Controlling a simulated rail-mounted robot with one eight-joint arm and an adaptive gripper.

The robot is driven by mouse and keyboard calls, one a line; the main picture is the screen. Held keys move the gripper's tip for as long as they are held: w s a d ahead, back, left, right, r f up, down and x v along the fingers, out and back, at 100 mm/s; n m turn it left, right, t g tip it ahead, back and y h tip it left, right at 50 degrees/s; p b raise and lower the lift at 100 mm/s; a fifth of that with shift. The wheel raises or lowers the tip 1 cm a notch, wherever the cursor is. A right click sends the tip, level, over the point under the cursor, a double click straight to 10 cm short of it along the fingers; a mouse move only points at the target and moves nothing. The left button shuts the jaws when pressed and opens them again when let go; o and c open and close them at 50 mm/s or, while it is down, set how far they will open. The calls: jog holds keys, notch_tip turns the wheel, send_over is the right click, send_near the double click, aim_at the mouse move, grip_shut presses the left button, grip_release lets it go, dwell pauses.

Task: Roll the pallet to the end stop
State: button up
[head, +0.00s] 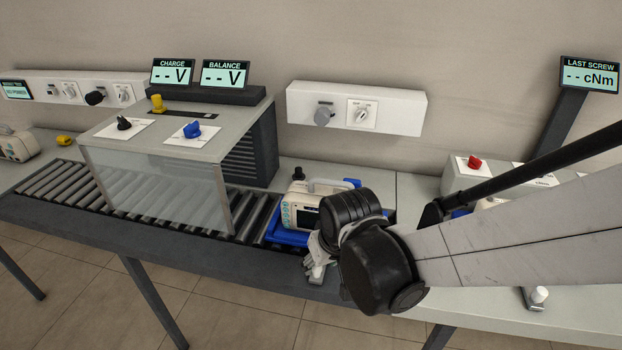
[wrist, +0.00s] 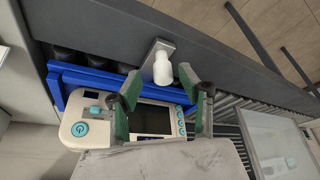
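The blue pallet (head: 284,234) lies on the rollers just right of the clear-fronted test box, with a cream monitor (head: 300,213) on it. In the wrist view the pallet's blue rim (wrist: 60,88) shows beside the monitor (wrist: 95,130). My gripper (head: 318,256) hangs at the conveyor's front edge, in front of the pallet, partly hidden by my wrist. In the wrist view my gripper (wrist: 161,74) is open, its green-padded fingers on either side of a white knob (wrist: 160,68) on a metal plate. I cannot tell whether they touch the knob. No end stop is clearly identifiable.
The test box (head: 150,180) stands over the rollers (head: 50,190) at left. A similar white knob (head: 539,295) sits at the front right edge. A wall panel (head: 355,108) is behind. My arm hides much of the right side.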

jog(key=v, duration=0.9)
dwell(0.6)
jog(key=s+d+r+m+t+h, duration=0.1)
jog(key=s+d+r+m+t, duration=0.2)
jog(key=d, duration=0.9)
jog(key=s+r, duration=0.2)
jog(key=s, duration=0.1)
jog(key=shift+s+m, duration=0.2)
jog(key=shift+m, duration=0.1)
